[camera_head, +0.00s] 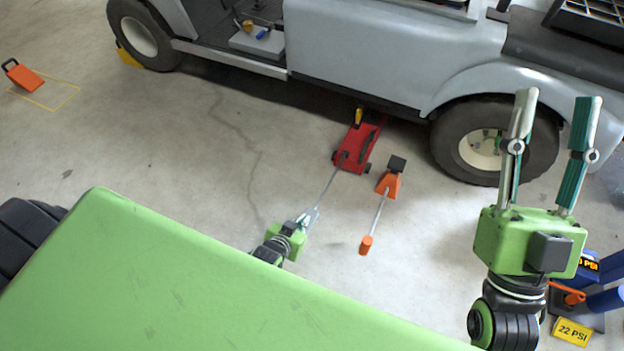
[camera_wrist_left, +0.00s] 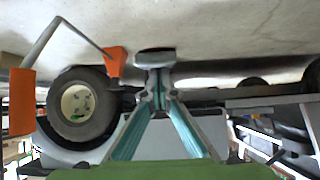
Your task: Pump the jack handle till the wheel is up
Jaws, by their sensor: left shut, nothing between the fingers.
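The red jack (camera_head: 352,148) stands on the floor beside the cart's sill. Its thin grey jack handle (camera_head: 328,186) slants down toward my left gripper (camera_head: 312,214). My left gripper is shut, its tips at or very near the handle's lower end; I cannot tell if they touch. My right gripper (camera_head: 548,135) is open and empty, raised in front of that wheel.
An orange tool with a black top (camera_head: 389,184) and a rod with an orange grip (camera_head: 366,245) lies right of the jack. A yellow chock (camera_head: 128,57) sits by the rear wheel. An orange block (camera_head: 24,78) is at far left. A "22 PSI" sign (camera_head: 573,332) is lower right.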

